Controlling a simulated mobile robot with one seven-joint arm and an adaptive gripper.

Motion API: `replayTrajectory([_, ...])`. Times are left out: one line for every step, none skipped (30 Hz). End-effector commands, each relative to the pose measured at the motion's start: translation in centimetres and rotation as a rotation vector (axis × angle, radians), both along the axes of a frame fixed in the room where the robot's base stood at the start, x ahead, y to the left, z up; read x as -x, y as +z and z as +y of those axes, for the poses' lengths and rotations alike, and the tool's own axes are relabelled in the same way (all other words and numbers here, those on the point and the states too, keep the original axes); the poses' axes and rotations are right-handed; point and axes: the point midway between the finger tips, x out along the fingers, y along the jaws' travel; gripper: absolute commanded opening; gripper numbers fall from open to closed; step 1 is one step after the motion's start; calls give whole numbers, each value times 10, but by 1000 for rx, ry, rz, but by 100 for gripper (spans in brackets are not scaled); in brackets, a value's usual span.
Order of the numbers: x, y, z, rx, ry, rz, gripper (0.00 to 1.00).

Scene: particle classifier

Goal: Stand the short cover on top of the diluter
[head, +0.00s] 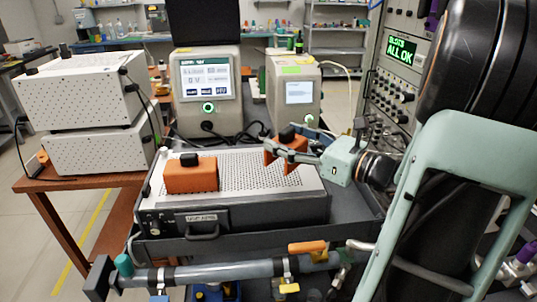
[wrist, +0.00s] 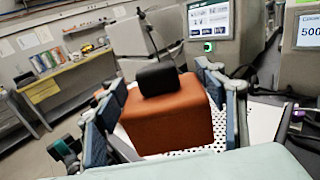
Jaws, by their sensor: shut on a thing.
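An orange block-shaped cover with a black knob (head: 292,139) is held in my gripper (head: 288,150) above the right rear of a perforated white top (head: 245,180). The same cover fills the middle of the wrist view (wrist: 172,118), upright between my two fingers (wrist: 165,95). A second orange cover with a black knob (head: 190,176) stands at the left front of that top. The white top belongs to a dark grey box with a front handle (head: 235,222). No readable label tells me which unit is the diluter. I cannot tell whether the held cover touches the top.
Two stacked white perforated boxes (head: 80,95) stand on a wooden table at left. Two instruments with screens (head: 208,80) (head: 298,93) stand behind. A horizontal tube (head: 200,272) runs along the front. A rack panel (head: 400,65) rises at right.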

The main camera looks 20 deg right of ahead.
Motion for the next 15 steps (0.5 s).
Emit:
replayTrajectory([-7,-10,0,-3,3,1,38])
replayTrajectory([-10,-14,0,-3,2,1,38])
replayTrajectory([-14,-18,0,-2,1,-1,38])
replayTrajectory([-16,-20,0,-1,1,-2,38])
replayTrajectory([-18,-22,0,-1,1,-2,38])
replayTrajectory([-20,-23,-1,0,1,-1,38])
replayTrajectory([-21,-24,-1,0,1,-1,38])
replayTrajectory([-21,-25,-1,0,1,-1,38])
replayTrajectory([-23,-27,-1,0,1,-1,38])
replayTrajectory([-24,-29,-1,0,1,-1,38])
replayTrajectory([-26,-32,-1,0,1,-1,38])
replayTrajectory([-29,-36,-1,0,1,-1,38])
replayTrajectory([-31,-40,-1,-1,0,0,38])
replayTrajectory([-30,-46,-2,-4,-1,1,38])
replayTrajectory([-29,-53,-2,-3,-1,1,38])
